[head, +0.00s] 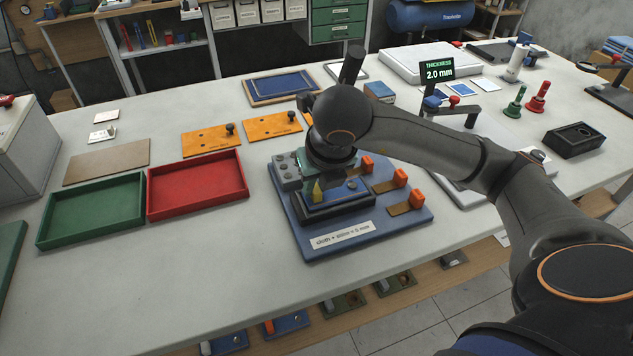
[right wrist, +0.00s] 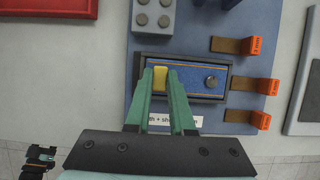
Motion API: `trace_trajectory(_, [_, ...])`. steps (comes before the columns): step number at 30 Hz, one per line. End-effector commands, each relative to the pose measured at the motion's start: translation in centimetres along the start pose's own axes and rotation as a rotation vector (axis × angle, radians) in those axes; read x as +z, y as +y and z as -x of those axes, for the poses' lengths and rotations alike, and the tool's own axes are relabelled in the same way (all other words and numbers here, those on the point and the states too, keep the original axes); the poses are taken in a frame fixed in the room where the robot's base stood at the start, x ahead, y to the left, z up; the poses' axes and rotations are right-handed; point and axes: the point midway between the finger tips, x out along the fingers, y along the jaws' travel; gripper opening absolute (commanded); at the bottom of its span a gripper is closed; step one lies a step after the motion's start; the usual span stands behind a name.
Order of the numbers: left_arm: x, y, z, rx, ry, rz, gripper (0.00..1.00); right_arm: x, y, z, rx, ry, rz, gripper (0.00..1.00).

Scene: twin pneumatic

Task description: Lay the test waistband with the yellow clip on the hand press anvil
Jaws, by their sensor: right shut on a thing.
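The hand press (head: 415,222) is a blue base with a dark anvil block (head: 345,210) at its middle. The test waistband (right wrist: 195,91), a dark blue strip with orange edge lines and a round stud, lies along the block's top; I cannot tell whether it touches. My right gripper (right wrist: 162,72) is shut on the yellow clip (right wrist: 160,79) near the strip's left end. In the head view the clip (head: 317,192) shows below my right wrist, which hides part of the press. A black and teal part at the wrist view's lower left may be my left gripper (right wrist: 40,155); its jaws are unclear.
Orange-tabbed pieces (head: 400,177) line the press's right side, and a grey studded block (head: 287,172) stands at its back left. A red tray (head: 197,188) and green tray (head: 90,212) lie to the left. A thickness display (head: 438,72) reads 2.0 mm. The front left table is clear.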

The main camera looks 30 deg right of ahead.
Motion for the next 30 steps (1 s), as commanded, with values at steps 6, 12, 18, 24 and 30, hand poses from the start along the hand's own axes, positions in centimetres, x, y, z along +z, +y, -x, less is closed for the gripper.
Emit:
trace_trajectory(6, [0.4,0.0,-0.3,0.001,-0.007,0.000,0.65,-0.1,0.0,-0.3,0.000,-0.001,0.000,0.27])
trace_trajectory(12, [0.4,0.1,-0.3,0.002,-0.008,0.000,0.65,-0.1,0.0,-0.3,0.000,0.000,0.000,0.49])
trace_trajectory(18, [0.3,0.1,-0.3,0.003,-0.006,0.000,0.65,-0.1,0.0,-0.3,0.000,0.000,0.000,0.51])
trace_trajectory(24, [-0.4,0.1,0.2,0.002,0.001,0.000,0.65,0.1,0.0,0.4,0.000,-0.001,0.000,0.51])
trace_trajectory(30, [-0.4,0.1,0.1,0.001,0.006,0.000,0.65,0.2,0.1,4.3,0.004,-0.008,0.001,0.51])
